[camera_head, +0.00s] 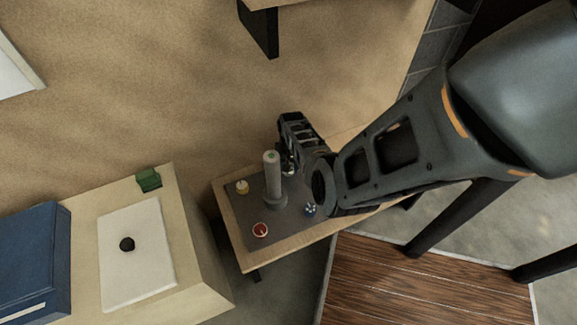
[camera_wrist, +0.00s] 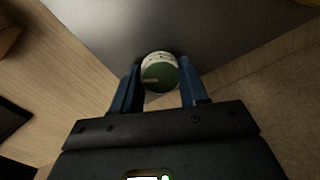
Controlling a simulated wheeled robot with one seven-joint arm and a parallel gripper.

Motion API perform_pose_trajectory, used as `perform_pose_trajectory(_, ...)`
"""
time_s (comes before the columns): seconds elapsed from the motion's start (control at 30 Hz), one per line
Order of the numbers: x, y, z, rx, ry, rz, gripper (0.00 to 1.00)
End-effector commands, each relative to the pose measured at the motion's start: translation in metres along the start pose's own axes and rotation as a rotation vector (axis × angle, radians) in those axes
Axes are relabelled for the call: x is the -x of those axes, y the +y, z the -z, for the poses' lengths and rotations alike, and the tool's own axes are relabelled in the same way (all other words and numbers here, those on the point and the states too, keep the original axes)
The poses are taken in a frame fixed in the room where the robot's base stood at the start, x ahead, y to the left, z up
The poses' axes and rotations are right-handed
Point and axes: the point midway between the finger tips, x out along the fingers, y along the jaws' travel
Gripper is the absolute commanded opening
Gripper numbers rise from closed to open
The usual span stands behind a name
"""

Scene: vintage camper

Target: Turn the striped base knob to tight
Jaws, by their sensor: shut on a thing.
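In the wrist view, a round knob (camera_wrist: 160,74) with a green top, a pale line on it and a pale rim with dark marks sits between the blue fingertips of my gripper (camera_wrist: 160,92). The jaws are shut on its sides. I cannot make out clear stripes on it. In the head view, my gripper (camera_head: 290,160) reaches down behind a grey upright post (camera_head: 272,176), and the post and fingers largely hide the held knob. The post stands on a grey mat (camera_head: 245,212) on a small wooden table.
On the mat are a red round piece (camera_head: 260,230) in front, a blue one (camera_head: 310,210) at right and a yellow-white one (camera_head: 242,186) at left. Left of the table, a counter holds a green block (camera_head: 148,179), a white board (camera_head: 150,270) and a blue box (camera_head: 35,262).

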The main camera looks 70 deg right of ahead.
Motion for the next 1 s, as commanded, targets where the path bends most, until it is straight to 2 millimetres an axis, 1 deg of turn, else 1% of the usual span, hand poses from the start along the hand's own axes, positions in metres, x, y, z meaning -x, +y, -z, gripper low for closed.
perform_pose_trajectory(0.1,0.0,0.0,0.0,0.001,0.001,0.001,0.13)
perform_pose_trajectory(0.13,0.0,0.0,0.0,0.001,0.001,0.001,0.45)
perform_pose_trajectory(0.37,0.0,0.0,0.0,0.001,0.001,0.001,0.67)
perform_pose_trajectory(0.4,0.0,0.0,0.0,0.001,0.001,0.001,0.69)
perform_pose_trajectory(0.57,0.0,0.0,0.0,0.001,0.0,0.0,0.69)
perform_pose_trajectory(0.67,0.004,0.0,0.0,0.001,0.001,0.0,0.69)
perform_pose_trajectory(0.77,0.014,0.0,0.0,0.002,0.001,0.0,0.69)
perform_pose_trajectory(1.0,0.054,0.0,0.0,0.002,0.003,0.0,0.69)
